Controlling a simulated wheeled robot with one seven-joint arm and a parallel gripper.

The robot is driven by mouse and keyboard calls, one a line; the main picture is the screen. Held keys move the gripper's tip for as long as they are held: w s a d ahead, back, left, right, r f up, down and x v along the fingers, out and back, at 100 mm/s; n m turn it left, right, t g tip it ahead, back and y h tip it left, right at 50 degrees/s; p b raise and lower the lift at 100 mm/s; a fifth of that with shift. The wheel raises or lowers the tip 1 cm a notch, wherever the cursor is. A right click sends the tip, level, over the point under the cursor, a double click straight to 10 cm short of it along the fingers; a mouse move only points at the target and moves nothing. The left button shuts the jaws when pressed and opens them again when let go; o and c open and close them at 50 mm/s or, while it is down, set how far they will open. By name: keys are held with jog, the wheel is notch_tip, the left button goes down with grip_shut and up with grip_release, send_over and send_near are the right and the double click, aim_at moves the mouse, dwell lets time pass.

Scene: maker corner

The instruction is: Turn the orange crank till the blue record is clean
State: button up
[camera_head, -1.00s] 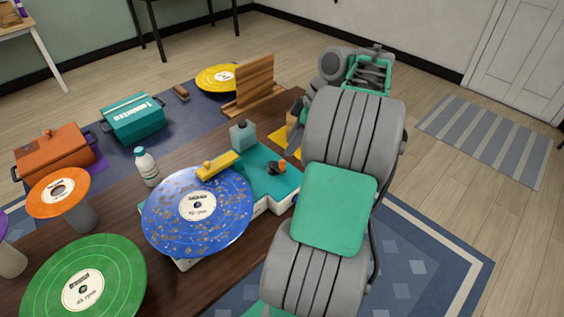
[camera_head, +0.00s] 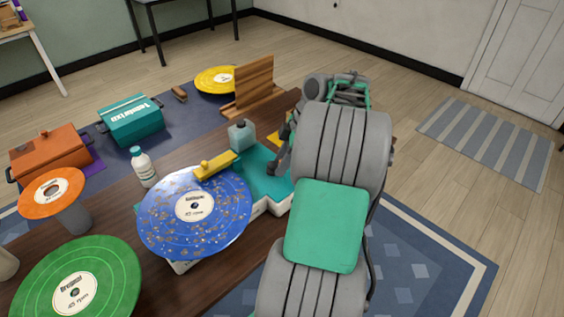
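The blue record (camera_head: 225,235) lies flat on a teal and white machine (camera_head: 262,185) on the wooden table. Brown and golden specks cover much of its blue surface around the white label. A yellow bar (camera_head: 216,166) reaches over the record's far edge. The orange crank is hidden now, behind my gripper and arm at the machine's right side. Part of my gripper (camera_head: 284,150) shows as a dark grey shape low over the teal top. Its fingertips are not clear, so I cannot tell whether it is open or touches the crank.
A grey-blue bottle (camera_head: 242,135) stands close behind the machine, near my gripper. A white bottle (camera_head: 144,168) stands left of the record. A green record (camera_head: 100,270) and an orange record (camera_head: 50,187) are on the left. A wooden rack (camera_head: 252,88) stands behind.

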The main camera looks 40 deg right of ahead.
grip_shut()
